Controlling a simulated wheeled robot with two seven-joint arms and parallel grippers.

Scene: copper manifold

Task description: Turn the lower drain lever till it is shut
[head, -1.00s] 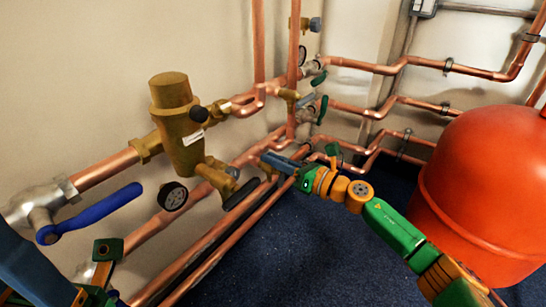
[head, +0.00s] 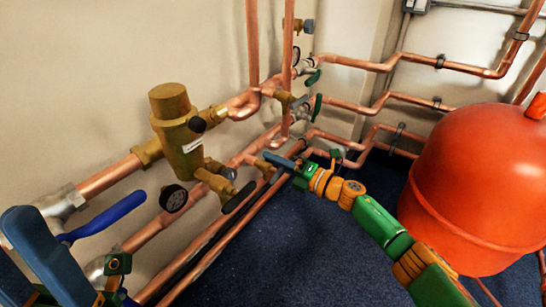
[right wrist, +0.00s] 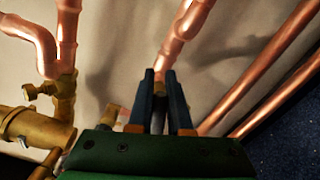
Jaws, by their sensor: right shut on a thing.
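My right gripper (head: 278,161) reaches in from the right, low by the wall pipes. Its blue fingers also show in the right wrist view (right wrist: 160,92). They are shut on a narrow dark piece (right wrist: 159,89), which looks like the lower drain lever. The fingers hide most of it, so its angle is hard to tell. Brass of the valve (head: 263,166) shows at the fingertips. My left gripper (head: 42,255) is at the lower left, close to the camera and cut off by the picture edge. I cannot tell its opening.
A brass valve body (head: 182,135) with a gauge (head: 173,198) and a dark-handled valve (head: 240,197) stands left of my right gripper. A blue lever (head: 105,218) is near my left gripper. A large red tank (head: 478,190) stands at right. The blue floor (head: 300,240) is clear.

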